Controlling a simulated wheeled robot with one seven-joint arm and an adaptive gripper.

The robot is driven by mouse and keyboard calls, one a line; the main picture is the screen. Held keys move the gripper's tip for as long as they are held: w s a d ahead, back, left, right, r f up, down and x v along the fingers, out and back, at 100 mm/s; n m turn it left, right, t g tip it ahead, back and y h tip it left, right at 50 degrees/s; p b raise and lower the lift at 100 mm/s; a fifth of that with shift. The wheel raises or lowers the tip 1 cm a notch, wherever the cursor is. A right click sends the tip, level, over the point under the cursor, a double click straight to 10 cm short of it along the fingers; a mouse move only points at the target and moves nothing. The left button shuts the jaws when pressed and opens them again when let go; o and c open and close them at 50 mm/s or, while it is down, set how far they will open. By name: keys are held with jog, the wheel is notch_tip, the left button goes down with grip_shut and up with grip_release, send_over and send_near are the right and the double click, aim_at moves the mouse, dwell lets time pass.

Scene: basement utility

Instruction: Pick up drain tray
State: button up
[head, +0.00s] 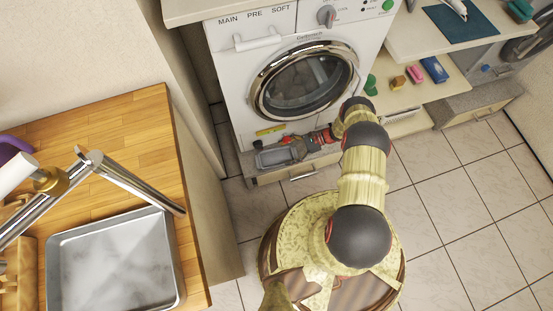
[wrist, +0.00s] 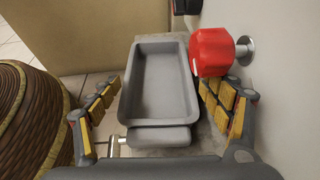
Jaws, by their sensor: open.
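The drain tray is a shallow grey rectangular tray with a raised rim and a flat tab at its near end. In the wrist view the drain tray (wrist: 157,138) lies between my fingers and looks empty. In the head view the drain tray (head: 268,159) sits low at the washer's front, on the ledge below it. My gripper (wrist: 158,95) is open, with one finger to the left of the tray and one to the right. The right finger is close to the tray's side; I cannot tell whether it touches. My gripper partly covers the tray in the head view.
A red knob (wrist: 211,52) on a metal stem juts from the white washer front (wrist: 285,60), just right of the tray. The washer (head: 240,85) stands above the ledge. A wooden counter (head: 130,120) with a metal sink (head: 115,265) is at left. Tiled floor (head: 450,200) is clear at right.

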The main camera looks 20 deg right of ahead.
aim_at(277, 159)
jog(key=shift+s+f+b+x, duration=0.15)
jog(key=shift+b+x, duration=0.3)
jog(key=shift+x, duration=0.95)
jog(key=shift+s+f+b+x, duration=0.1)
jog(key=shift+b+x, duration=0.3)
jog(key=shift+x, duration=1)
jog(key=shift+d, duration=0.1)
jog(key=shift+c, duration=1)
jog(key=c, duration=0.7)
jog(key=shift+c, duration=0.5)
jog(key=shift+r, duration=0.2)
